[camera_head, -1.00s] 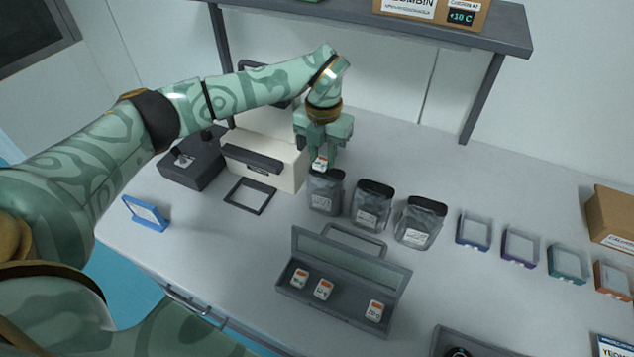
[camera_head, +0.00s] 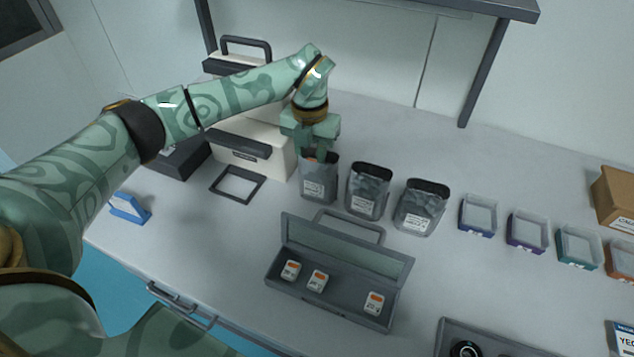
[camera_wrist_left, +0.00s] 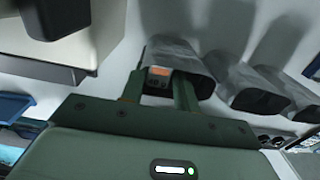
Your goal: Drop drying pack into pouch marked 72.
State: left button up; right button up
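My left gripper (camera_head: 312,154) points down at the mouth of the leftmost of three grey pouches (camera_head: 318,185). It is shut on a drying pack (camera_head: 311,156), a small white piece with an orange top. In the left wrist view the pack (camera_wrist_left: 159,74) sits between the two fingers, at the opening of the pouch (camera_wrist_left: 182,55). The pack's lower part is hidden in the head view. The middle pouch (camera_head: 367,192) and the right pouch (camera_head: 420,208) stand to the right. The pouch labels are too small to read. My right gripper is not in view.
An open grey case (camera_head: 330,296) with three more packs lies in front of the pouches. A white machine (camera_head: 243,148) stands close left of the gripper. Several small bins (camera_head: 478,216) line the right side. A shelf (camera_head: 470,8) hangs above the back.

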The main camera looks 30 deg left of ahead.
pick_arm(q)
jog(key=o, duration=0.3)
jog(key=shift+r, duration=0.3)
notch_tip(320, 180, up, 16)
jog(key=p, duration=0.3)
jog(key=shift+f, duration=0.15)
